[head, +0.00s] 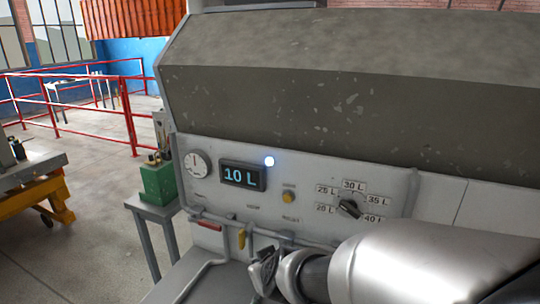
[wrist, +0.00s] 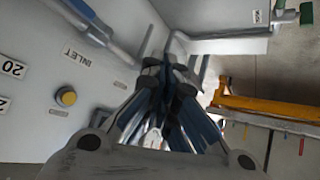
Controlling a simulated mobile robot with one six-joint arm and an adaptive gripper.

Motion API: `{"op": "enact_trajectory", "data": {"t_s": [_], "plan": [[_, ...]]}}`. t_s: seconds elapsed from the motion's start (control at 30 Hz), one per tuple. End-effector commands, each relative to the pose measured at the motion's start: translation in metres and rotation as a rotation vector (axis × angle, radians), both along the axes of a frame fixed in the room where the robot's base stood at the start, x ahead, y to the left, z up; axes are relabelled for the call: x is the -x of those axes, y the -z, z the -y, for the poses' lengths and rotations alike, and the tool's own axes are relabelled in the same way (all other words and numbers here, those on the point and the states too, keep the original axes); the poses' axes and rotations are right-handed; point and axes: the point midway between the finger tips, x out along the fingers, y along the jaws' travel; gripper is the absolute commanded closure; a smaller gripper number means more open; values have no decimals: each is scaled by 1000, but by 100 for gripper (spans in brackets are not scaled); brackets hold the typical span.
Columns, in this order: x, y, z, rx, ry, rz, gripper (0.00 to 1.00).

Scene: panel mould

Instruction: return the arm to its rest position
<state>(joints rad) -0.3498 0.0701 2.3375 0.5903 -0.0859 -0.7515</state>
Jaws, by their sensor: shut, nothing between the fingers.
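My gripper (head: 264,272) is in the lower middle of the head view, in front of the grey machine's control panel (head: 230,206). In the wrist view its fingers (wrist: 168,75) come together at the tips with nothing between them. My silver arm link fills the lower right of the head view. The gripper appears close to the pipes under the panel; I cannot tell whether it touches them.
The panel carries a display (head: 243,176) reading 10 L, a gauge (head: 196,164), a yellow button (head: 288,197), a rotary knob (head: 349,208) and a yellow valve handle (head: 242,238). A green box (head: 158,184) on a stand, a yellow cart (head: 45,193) and red railings (head: 128,115) are at left. Open floor lies between.

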Motion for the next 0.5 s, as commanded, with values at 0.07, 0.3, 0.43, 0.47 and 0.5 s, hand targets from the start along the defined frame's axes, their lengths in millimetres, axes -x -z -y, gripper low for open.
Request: {"op": "enact_trajectory", "data": {"t_s": [0.07,0.3,0.43,0.47,0.5], "plan": [[26,-27,17,-58,18,-42,100],[133,-60,81,-114,152,-236,100],[189,-62,118,-96,277,-324,100],[200,-62,125,-91,307,-340,100],[213,-61,133,-84,342,-358,100]]}}
